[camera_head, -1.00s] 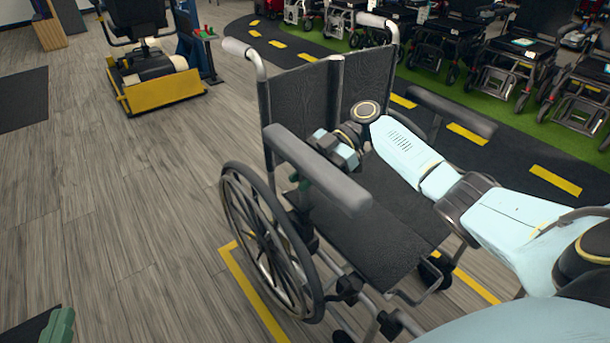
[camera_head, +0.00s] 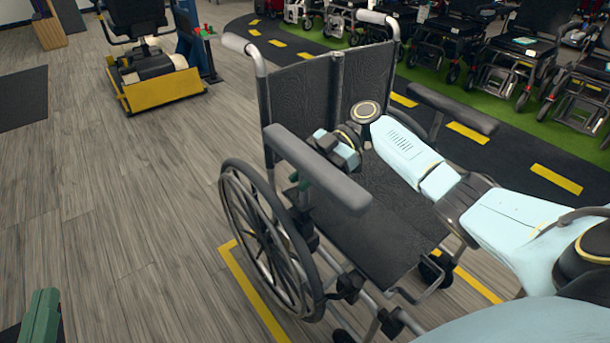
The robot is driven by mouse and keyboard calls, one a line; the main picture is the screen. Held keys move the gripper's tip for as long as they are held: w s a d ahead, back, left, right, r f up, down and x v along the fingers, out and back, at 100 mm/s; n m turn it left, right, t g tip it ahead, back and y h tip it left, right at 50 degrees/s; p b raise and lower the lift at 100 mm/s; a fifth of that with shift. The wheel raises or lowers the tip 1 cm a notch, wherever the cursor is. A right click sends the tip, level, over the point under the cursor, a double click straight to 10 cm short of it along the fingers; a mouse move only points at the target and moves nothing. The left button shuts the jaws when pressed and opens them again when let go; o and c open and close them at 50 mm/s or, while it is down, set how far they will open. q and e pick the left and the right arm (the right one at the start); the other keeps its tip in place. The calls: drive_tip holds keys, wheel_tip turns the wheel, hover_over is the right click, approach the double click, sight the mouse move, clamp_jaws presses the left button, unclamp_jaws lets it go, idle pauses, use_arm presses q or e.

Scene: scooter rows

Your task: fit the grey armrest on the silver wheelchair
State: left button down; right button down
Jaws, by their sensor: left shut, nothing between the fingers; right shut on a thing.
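The silver wheelchair (camera_head: 385,245) has a black seat and back and stands on the wood floor. The grey armrest (camera_head: 318,168) is a long padded bar over the chair's left side, above the large wheel (camera_head: 268,240). My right arm reaches across the seat from the right. My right gripper (camera_head: 304,183) is shut on the grey armrest from beneath, its green fingers mostly hidden by the pad. I cannot tell whether the armrest's lower end sits in the frame. My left gripper (camera_head: 42,318) shows only as green fingers at the lower left corner, shut and empty, well apart from the chair.
The chair's other armrest (camera_head: 452,108) is on its far side. A yellow floor line (camera_head: 252,292) runs by the wheel. A scooter with a yellow base (camera_head: 165,92) stands at the back left. Several wheelchairs line the green strip at the back right.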

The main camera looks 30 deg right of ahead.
drive_tip(key=shift+f+b, duration=1.15)
use_arm(q)
drive_tip(key=s+r+t+h+b, duration=0.1)
drive_tip(key=s+r+t+h, duration=0.1)
drive_tip(key=r+t, duration=0.4)
drive_tip(key=shift+s+r+t, duration=0.3)
drive_tip(key=shift+s+r, duration=0.15)
drive_tip(key=shift+s, duration=0.35)
use_arm(e)
drive_tip(key=shift+f, duration=0.6)
drive_tip(key=c, duration=1.2)
unclamp_jaws()
drive_tip(key=shift+f, duration=0.1)
